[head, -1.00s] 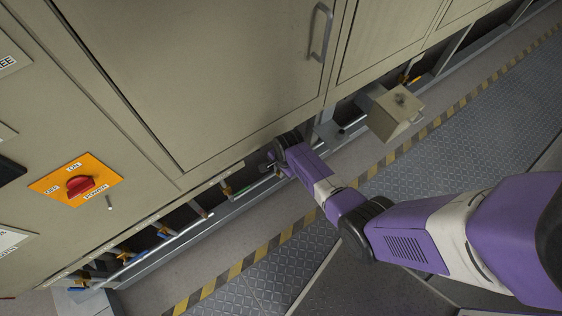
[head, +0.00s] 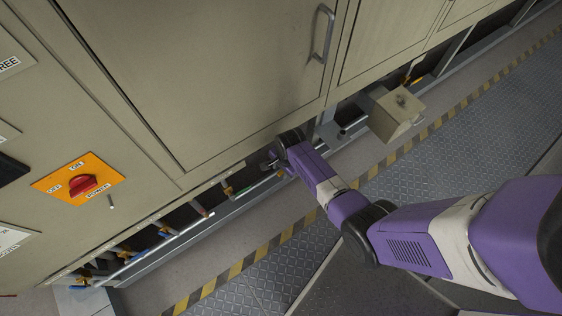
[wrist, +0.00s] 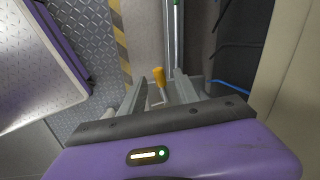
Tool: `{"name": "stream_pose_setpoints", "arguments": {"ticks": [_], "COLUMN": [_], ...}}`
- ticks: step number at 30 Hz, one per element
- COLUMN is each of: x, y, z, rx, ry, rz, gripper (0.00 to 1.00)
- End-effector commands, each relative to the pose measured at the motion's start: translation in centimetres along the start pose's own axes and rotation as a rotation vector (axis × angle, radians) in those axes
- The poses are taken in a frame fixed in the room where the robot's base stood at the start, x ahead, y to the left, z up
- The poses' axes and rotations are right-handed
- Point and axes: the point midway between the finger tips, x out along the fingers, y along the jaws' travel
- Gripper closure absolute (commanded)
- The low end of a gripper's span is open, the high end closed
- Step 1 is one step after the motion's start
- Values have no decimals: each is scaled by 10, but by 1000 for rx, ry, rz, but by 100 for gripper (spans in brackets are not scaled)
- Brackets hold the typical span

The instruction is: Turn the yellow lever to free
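In the wrist view a yellow lever handle (wrist: 159,77) stands ahead of my gripper, joined to a pale metal stem that runs down between the fingers. My gripper (wrist: 160,90) is open, with one grey finger on each side of the lever. I cannot tell whether either finger touches it. In the head view my gripper (head: 273,157) reaches under the lower edge of the cabinet, and the lever in front of it is hidden there.
The beige cabinet (head: 220,90) hangs over the pipe recess. Other yellow-handled valves (head: 128,253) sit along it at the lower left. A beige box (head: 395,115) juts out right of my arm. A red switch (head: 82,185) is on the panel. The walkway (head: 460,130) is clear.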

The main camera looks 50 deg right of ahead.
Motion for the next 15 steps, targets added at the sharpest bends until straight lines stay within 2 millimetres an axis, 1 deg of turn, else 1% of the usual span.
{"name": "stream_pose_setpoints", "arguments": {"ticks": [1, 6, 12, 15], "x": [-10, -36, -58, -62], "y": [0, -1, -1, 0], "z": [0, 0, 0, 0], "rx": [-1, -1, 0, 1], "ry": [1, 1, 0, 0], "rz": [-3, -3, -2, -2], "gripper": [62, 62, 62, 62]}}
